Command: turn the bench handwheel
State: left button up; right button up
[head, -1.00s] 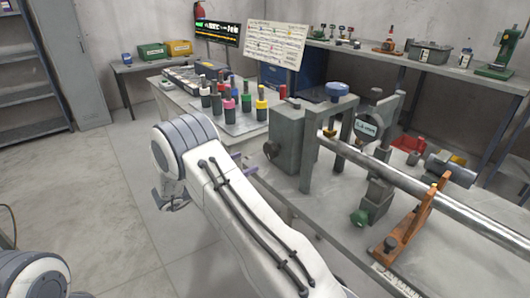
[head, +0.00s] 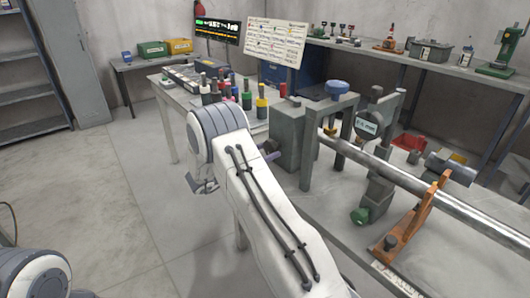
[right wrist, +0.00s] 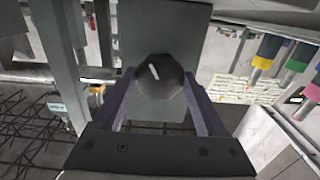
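The handwheel appears to be a dark round knob with a white mark (right wrist: 160,76), on the side of a grey housing block (head: 290,136) on the bench. In the head view the knob is mostly hidden by my right gripper (head: 267,150). In the right wrist view the purple-grey fingers of my right gripper (right wrist: 160,88) stand on either side of the knob, spread apart, with their tips close to its rim. I see no clear grip on it. My left gripper is out of view.
The bench (head: 320,222) carries a long steel tube (head: 420,185), an orange support (head: 413,225), a dial gauge (head: 367,124) and a blue-topped post (head: 337,90). Several coloured-handled tools (head: 235,92) stand behind the wrist. The floor at left is clear.

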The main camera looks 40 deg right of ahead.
jog(key=c, duration=0.7)
jog(key=m+b, duration=0.2)
jog(key=shift+f+m, duration=0.15)
jog(key=shift+m, duration=0.25)
jog(key=m+b, duration=0.2)
jog(key=m, duration=0.1)
jog(key=shift+w+m+b, duration=0.1)
jog(key=shift+m+b, duration=0.2)
jog(key=shift+b, duration=0.05)
jog(key=m+b, duration=0.2)
jog(key=m, duration=0.1)
jog(key=shift+b, duration=0.4)
jog(key=shift+m+b, duration=0.95)
jog(key=shift+m, duration=0.25)
jog(key=shift+r, duration=0.2)
